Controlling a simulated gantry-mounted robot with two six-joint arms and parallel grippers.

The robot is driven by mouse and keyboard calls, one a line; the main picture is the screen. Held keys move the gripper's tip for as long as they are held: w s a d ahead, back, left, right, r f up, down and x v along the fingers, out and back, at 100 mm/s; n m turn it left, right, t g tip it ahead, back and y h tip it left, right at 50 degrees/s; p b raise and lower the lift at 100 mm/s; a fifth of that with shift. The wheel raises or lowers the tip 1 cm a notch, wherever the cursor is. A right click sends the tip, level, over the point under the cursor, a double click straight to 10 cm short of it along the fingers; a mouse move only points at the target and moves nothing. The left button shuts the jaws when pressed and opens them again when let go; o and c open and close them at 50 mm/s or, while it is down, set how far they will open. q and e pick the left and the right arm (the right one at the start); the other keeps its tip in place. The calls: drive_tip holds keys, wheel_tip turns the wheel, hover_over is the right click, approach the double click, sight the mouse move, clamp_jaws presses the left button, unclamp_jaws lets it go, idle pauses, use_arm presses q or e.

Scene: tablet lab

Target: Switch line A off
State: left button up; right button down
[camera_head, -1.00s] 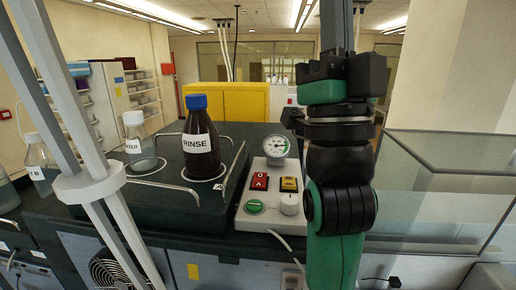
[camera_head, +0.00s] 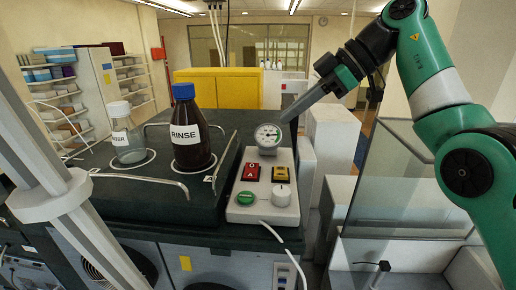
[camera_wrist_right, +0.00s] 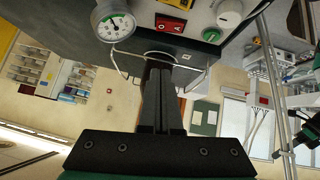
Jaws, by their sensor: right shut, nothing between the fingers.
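A pale control box (camera_head: 262,212) stands right of the dark bottle platform. On it are a red switch marked A (camera_head: 251,172), a yellow switch (camera_head: 280,173), a green button (camera_head: 246,198) and a white knob (camera_head: 281,195). A round gauge (camera_head: 268,136) rises at its back. My right gripper (camera_head: 286,118) is shut and empty, in the air by the gauge, apart from the switches. In the right wrist view its fingers (camera_wrist_right: 161,70) are together, and the red switch (camera_wrist_right: 172,25) shows beyond the tips.
A brown RINSE bottle (camera_head: 193,138) with a blue cap and a clear bottle (camera_head: 128,143) stand on the platform (camera_head: 140,200), which has metal rails. A cable (camera_head: 287,249) runs from the box's front. A glass enclosure (camera_head: 385,190) stands at right.

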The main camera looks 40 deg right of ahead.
drive_tip(key=shift+s+d+f, duration=0.1)
approach(246, 166)
drive_tip(key=w+a, duration=0.2)
drive_tip(key=w, duration=0.1)
drive_tip(key=shift+a+r, duration=0.2)
drive_tip(key=f, duration=0.3)
drive_tip(key=shift+w+f, duration=0.3)
drive_tip(key=shift+f, duration=0.05)
drive_tip(key=shift+d+f, duration=0.1)
drive_tip(key=shift+f, duration=0.3)
